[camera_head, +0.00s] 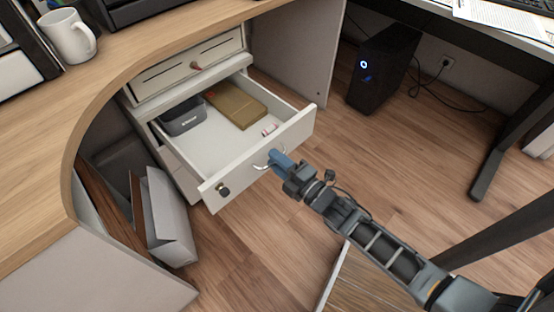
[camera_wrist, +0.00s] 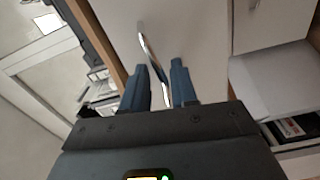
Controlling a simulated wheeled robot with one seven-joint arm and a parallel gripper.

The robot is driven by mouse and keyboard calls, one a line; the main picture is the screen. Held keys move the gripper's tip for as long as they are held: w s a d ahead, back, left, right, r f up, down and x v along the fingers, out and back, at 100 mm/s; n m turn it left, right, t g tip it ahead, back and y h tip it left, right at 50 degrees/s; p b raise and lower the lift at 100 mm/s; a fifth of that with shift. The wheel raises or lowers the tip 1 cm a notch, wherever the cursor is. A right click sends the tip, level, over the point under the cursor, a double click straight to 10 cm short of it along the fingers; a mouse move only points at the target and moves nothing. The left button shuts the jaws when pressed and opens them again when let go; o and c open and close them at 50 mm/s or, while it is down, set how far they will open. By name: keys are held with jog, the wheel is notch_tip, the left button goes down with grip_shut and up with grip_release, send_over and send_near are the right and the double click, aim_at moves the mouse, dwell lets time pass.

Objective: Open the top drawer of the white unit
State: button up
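A white unit (camera_head: 180,170) stands under the curved desk. One of its drawers (camera_head: 262,163) is pulled well out, with its inside in plain view. Its front has a curved metal handle (camera_head: 262,166) and a dark round lock. My gripper (camera_head: 276,160) is at that handle. In the wrist view, the shiny handle (camera_wrist: 151,50) passes slantwise between the two blue fingers of my gripper (camera_wrist: 158,70). The fingers stand apart, with a gap showing beside the handle. Whether a finger touches it is unclear. Above, a shut white drawer front (camera_head: 190,68) has a small brownish knob.
The open drawer holds a dark grey container (camera_head: 182,116), a tan box (camera_head: 235,104) and a small white and red item (camera_head: 269,130). A grey-white open box (camera_head: 165,220) stands left of the unit. A black computer tower (camera_head: 383,68) stands at the back. Wooden floor lies clear between.

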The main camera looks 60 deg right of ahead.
jog(key=v, duration=0.7)
jog(key=shift+s, duration=0.25)
jog(key=shift+a, duration=0.1)
jog(key=s+a+r+m+g+y, duration=0.1)
jog(key=s+a+r+m+y, duration=0.2)
jog(key=s+a+r+m, duration=0.65)
jog(key=s+a+r+m+g+y, duration=0.2)
jog(key=s+a+r+m, duration=0.3)
jog(key=r, duration=0.8)
notch_tip(320, 180, up, 16)
jog(key=n+p, duration=0.1)
jog(key=p, duration=1.6)
jog(key=shift+a+f, duration=0.15)
jog(key=shift+a, duration=0.35)
